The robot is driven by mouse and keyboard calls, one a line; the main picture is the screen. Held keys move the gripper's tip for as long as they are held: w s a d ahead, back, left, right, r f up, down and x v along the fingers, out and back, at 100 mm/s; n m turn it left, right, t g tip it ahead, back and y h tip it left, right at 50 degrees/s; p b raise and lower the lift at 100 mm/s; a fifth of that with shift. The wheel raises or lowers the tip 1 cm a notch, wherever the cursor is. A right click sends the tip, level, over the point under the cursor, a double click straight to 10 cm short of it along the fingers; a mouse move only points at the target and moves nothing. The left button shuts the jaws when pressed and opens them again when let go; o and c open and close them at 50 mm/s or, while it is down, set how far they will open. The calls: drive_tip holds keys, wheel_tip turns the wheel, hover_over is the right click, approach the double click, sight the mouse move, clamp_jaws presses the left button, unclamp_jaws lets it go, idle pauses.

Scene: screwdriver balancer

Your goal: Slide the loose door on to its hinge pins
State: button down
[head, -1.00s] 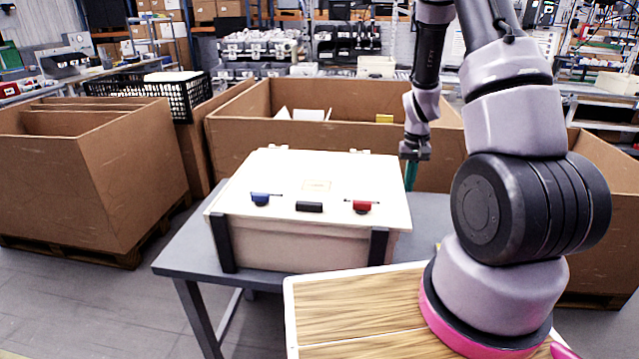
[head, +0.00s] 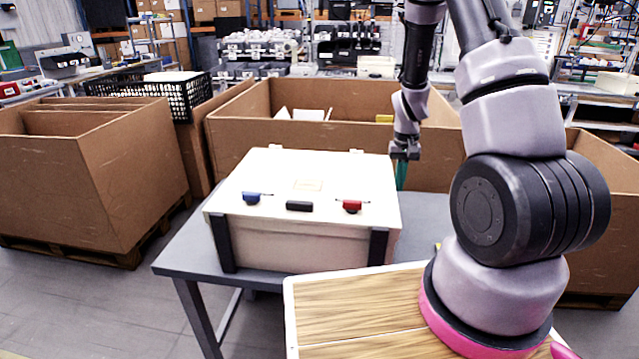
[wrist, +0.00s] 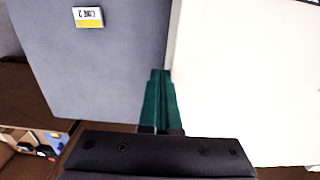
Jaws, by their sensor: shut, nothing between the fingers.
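The loose door is the cream lid (head: 275,182) lying flat on top of the cream box (head: 300,246). It carries a black handle (head: 299,206), a blue latch (head: 251,198) and a red latch (head: 352,206). Small hinge pieces (head: 355,151) show at its back edge; I cannot make out the pins. My gripper (head: 402,186) is shut and empty, pointing down at the door's right side. In the wrist view, the green fingertips (wrist: 161,72) are together beside the door's pale edge (wrist: 240,80), close against it; contact is not certain.
The box stands on a grey table (head: 180,256), which also shows with a label in the wrist view (wrist: 90,70). Large brown cartons (head: 85,180) stand at left and behind (head: 235,130). A wood-topped surface (head: 350,310) is in front.

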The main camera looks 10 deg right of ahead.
wheel_tip(320, 180, up, 7)
drive_tip(key=d, duration=0.1)
drive_tip(key=shift+s, duration=0.2)
idle(0.7)
drive_tip(key=shift+d, duration=0.1)
drive_tip(key=s+a+r+t+y, duration=0.1)
drive_tip(key=s+a+r+t, duration=0.15)
drive_tip(key=r, duration=0.65)
drive_tip(key=s+a+r+t, duration=0.1)
drive_tip(key=s+a+r, duration=0.2)
drive_tip(key=r, duration=0.6)
drive_tip(key=s+a+r+m+t+y, duration=0.1)
drive_tip(key=s+a+r+t, duration=0.2)
drive_tip(key=s+r, duration=0.9)
drive_tip(key=s+a, duration=0.2)
drive_tip(key=s, duration=0.1)
drive_tip(key=shift+a+r+t, duration=0.2)
drive_tip(key=shift+t, duration=0.15)
drive_tip(key=shift+w, duration=0.1)
